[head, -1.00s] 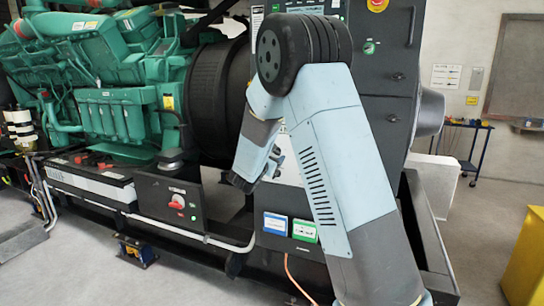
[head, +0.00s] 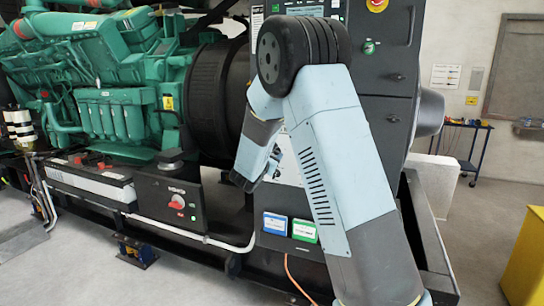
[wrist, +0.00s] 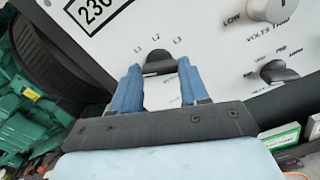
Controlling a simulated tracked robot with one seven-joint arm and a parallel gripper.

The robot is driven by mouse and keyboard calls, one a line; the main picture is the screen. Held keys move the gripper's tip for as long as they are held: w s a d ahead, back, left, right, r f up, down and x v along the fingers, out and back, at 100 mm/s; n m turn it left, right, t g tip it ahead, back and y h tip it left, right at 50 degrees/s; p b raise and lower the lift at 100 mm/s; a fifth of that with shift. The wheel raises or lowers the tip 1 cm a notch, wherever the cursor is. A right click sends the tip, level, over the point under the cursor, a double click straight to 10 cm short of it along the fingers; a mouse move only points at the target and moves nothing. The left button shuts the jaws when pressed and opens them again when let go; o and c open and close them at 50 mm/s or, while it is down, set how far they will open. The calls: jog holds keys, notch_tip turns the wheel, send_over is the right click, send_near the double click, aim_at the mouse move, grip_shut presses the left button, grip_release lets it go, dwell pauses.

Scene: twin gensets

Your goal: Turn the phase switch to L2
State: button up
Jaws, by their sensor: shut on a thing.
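The phase switch (wrist: 159,62) is a dark rounded knob on a white panel (wrist: 215,55) in the wrist view. The labels L1, L2 and L3 arc above it, with L2 at the top. My gripper (wrist: 160,72) has its two blue fingers on either side of the knob, shut on it. The knob's pointer mark is not clear, so I cannot tell its exact setting. In the head view my gripper (head: 243,181) is low in front of the panel, and my arm hides the switch.
A volts trim knob (wrist: 274,8) and another dark knob (wrist: 277,71) sit to the right on the panel. The green engine (head: 115,75) is at left. A box with a red switch (head: 177,201) stands below it. A yellow cabinet (head: 528,260) is at far right.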

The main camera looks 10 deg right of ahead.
jog(key=shift+m, duration=0.3)
jog(key=shift+c, duration=0.2)
jog(key=m, duration=0.9)
jog(key=shift+f+m, duration=0.15)
jog(key=shift+m, duration=1.9)
jog(key=shift+f+m, duration=0.1)
jog(key=shift+m, duration=1.95)
jog(key=shift+s, duration=0.1)
jog(key=o, duration=1.1)
jog(key=shift+r, duration=0.1)
jog(key=shift+c, duration=0.2)
